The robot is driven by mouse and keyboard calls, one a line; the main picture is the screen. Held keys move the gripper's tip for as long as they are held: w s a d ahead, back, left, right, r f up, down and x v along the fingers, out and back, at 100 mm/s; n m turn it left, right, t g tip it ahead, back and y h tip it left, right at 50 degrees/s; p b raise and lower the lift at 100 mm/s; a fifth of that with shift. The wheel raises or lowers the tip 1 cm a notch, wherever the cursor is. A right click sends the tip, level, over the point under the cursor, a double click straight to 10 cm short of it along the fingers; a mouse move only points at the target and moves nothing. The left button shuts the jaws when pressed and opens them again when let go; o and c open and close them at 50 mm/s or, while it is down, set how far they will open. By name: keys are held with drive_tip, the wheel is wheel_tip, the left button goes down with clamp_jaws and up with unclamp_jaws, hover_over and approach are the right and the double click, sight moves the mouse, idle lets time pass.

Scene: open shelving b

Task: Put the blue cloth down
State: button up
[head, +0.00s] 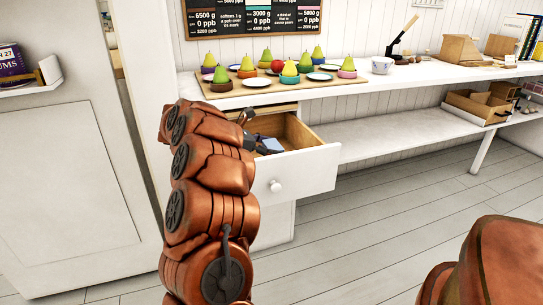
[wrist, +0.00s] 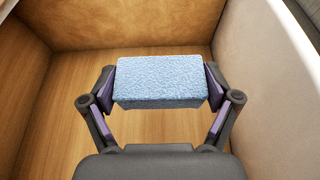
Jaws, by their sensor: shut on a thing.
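The blue cloth (wrist: 160,82) is a light blue, textured, folded block between the two fingers of my gripper (wrist: 160,88) in the wrist view. My gripper is shut on it, with a purple-padded finger at each side. The wooden drawer floor (wrist: 110,128) shows below and around the cloth. I cannot tell whether the cloth touches it. In the head view, my gripper (head: 262,146) is inside the open drawer (head: 295,176), and a little blue shows there. My arm hides the drawer's left part.
The drawer's walls (wrist: 275,70) stand close around my gripper. Above it, the white counter (head: 350,84) holds a board (head: 225,95) with several pears on coloured bases, small plates and a white bowl (head: 381,65). The lower shelf (head: 385,132) is mostly bare, with a wooden box (head: 478,106) at right.

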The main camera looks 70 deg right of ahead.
wheel_tip(320, 180, down, 2)
drive_tip(key=shift+f, duration=0.1)
drive_tip(key=shift+f+b, duration=0.6)
drive_tip(key=shift+b, duration=0.65)
drive_tip(key=o, duration=0.8)
drive_tip(key=shift+c, duration=0.2)
drive_tip(key=shift+o, duration=0.7)
drive_tip(key=shift+s+a+f, duration=0.1)
drive_tip(key=shift+f, duration=0.05)
